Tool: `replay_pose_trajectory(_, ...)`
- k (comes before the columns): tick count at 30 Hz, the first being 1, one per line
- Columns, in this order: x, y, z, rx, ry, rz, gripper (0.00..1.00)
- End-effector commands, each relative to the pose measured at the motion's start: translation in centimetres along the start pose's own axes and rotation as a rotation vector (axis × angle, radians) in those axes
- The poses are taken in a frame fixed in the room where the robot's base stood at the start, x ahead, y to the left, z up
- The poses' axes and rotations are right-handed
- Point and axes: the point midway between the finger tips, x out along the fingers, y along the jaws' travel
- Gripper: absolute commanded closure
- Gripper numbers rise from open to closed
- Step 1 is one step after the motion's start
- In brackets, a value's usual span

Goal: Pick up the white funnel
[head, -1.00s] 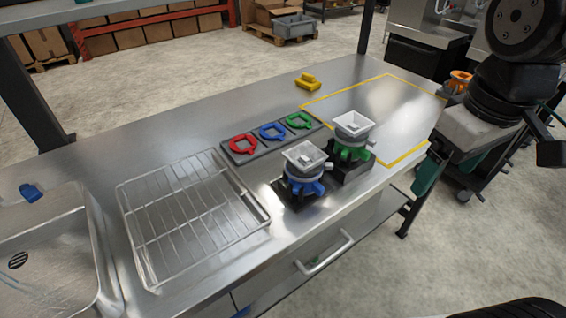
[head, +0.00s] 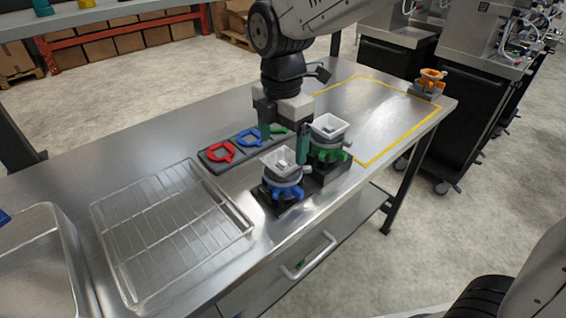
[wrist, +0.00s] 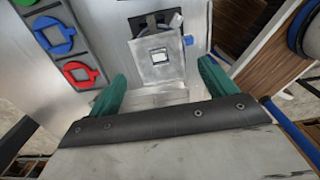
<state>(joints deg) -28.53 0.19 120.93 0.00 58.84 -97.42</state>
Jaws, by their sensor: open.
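Two pale, square-mouthed funnels stand upright on holders in the head view. One funnel (head: 329,126) is on the green holder (head: 330,152); the other funnel (head: 281,161) is on the blue holder (head: 283,190) nearer the front edge. I cannot tell by shade which is the white one. My gripper (head: 284,143) points down beside and behind both funnels, with its green fingers apart and nothing held. In the wrist view a square funnel (wrist: 157,65) shows beyond the gap between my open fingers (wrist: 160,80), with a bit of blue beside it.
A dark tray (head: 206,158) holds red, blue and green rings, partly behind my gripper. An orange holder (head: 432,76) stands at the far right corner. The yellow-outlined area (head: 375,115) is clear.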

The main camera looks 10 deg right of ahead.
Motion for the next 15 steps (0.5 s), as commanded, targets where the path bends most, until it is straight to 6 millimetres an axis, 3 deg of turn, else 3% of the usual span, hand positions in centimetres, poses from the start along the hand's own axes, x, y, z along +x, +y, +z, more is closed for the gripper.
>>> replay_pose_trajectory(6,3.3,0.0,0.2,0.001,0.000,-0.004,0.16)
replay_pose_trajectory(15,4.1,0.0,0.2,0.002,0.000,-0.001,0.16)
